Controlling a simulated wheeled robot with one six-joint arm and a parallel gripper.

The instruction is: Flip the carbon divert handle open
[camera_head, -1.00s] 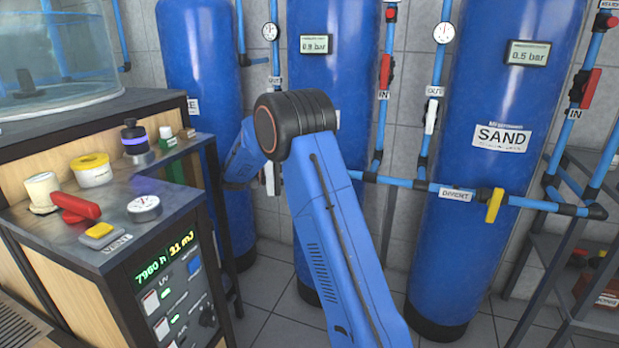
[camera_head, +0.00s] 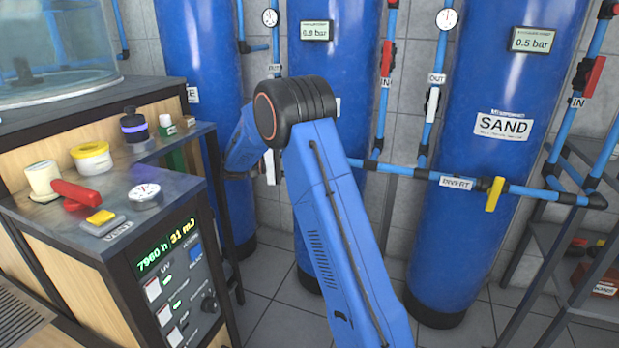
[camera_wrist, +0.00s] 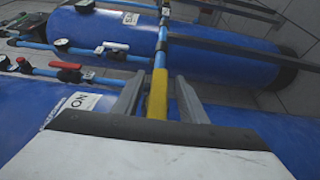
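In the wrist view a yellow handle (camera_wrist: 157,94) lies between the two fingers of my gripper (camera_wrist: 159,78). The fingers are open, with a visible gap on each side of the handle. The handle appears in line with a blue pipe (camera_wrist: 160,60) that runs on beyond it. A blue tank beside it has a white label (camera_wrist: 80,102) on which only "ON" reads.
In the head view another yellow handle (camera_head: 494,194) sits on the pipe labelled DIVERT before the SAND tank (camera_head: 497,95). A dark shelf (camera_head: 560,250) stands at right.

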